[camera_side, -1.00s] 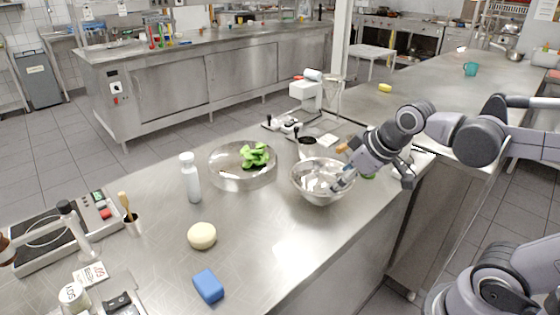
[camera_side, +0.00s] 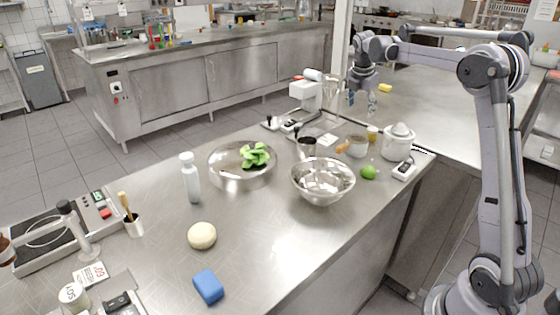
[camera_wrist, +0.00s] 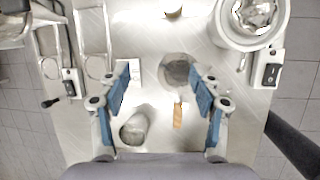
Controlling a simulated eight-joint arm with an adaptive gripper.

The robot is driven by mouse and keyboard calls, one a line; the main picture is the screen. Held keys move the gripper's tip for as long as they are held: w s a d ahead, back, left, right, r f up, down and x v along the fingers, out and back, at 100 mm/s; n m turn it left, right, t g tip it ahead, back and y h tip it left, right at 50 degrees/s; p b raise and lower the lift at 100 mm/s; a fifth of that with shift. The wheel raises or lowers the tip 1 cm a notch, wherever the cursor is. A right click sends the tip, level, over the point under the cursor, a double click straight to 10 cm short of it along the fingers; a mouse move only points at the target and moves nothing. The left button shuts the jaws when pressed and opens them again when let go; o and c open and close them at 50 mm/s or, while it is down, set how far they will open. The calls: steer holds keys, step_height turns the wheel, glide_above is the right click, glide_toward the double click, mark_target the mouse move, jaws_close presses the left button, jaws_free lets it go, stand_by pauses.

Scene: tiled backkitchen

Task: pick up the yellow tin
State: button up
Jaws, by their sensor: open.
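My gripper (camera_side: 361,103) is open and empty, pointing down in the air above the back end of the counter.
The small pot (camera_wrist: 177,68) with a wooden handle and a grey metal canister (camera_wrist: 134,128) lie below my fingers. The white juicer (camera_side: 397,145), green lime (camera_side: 368,172) and steel bowl (camera_side: 322,180) stand nearby.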

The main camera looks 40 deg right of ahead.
mark_target(372, 130)
steer(key=d+f+n, duration=0.1)
steer(key=d+f, duration=0.2)
steer(key=f, duration=0.1)
steer(key=d+f, duration=0.4)
steer(key=d+f+n+g, duration=0.1)
steer(key=d+f, duration=0.3)
steer(key=shift+f+n, duration=0.3)
steer(key=shift+f, duration=0.1)
steer(key=shift+c, duration=0.3)
steer(key=c, duration=1.2)
